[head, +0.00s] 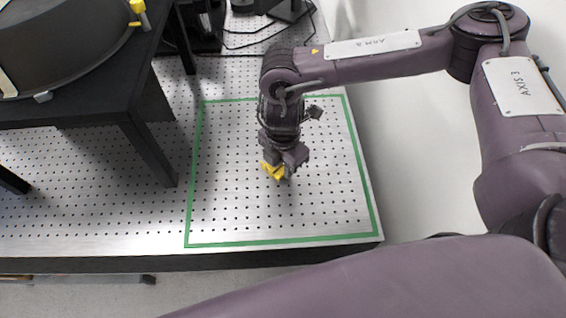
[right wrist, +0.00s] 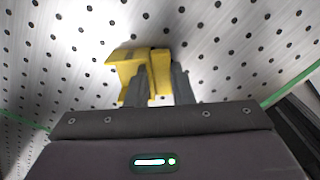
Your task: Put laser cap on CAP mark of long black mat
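A small yellow piece (head: 273,170), which I take to be the laser cap, is at the fingertips of my right gripper (head: 282,168) in the head view, over the perforated metal table. In the right wrist view the yellow piece (right wrist: 128,68) lies at the two dark fingertips of my right gripper (right wrist: 160,80). Yellow shows between the fingers and left of the left one. Whether both fingers press on it, and whether it touches the table, I cannot tell. I see no CAP mark. My left gripper is not in view.
A green outline (head: 190,185) frames mostly clear perforated table around my right gripper. A black raised stand (head: 140,130) with a large dark round body (head: 60,45) rises at left. Dark equipment (head: 290,10) stands at the back.

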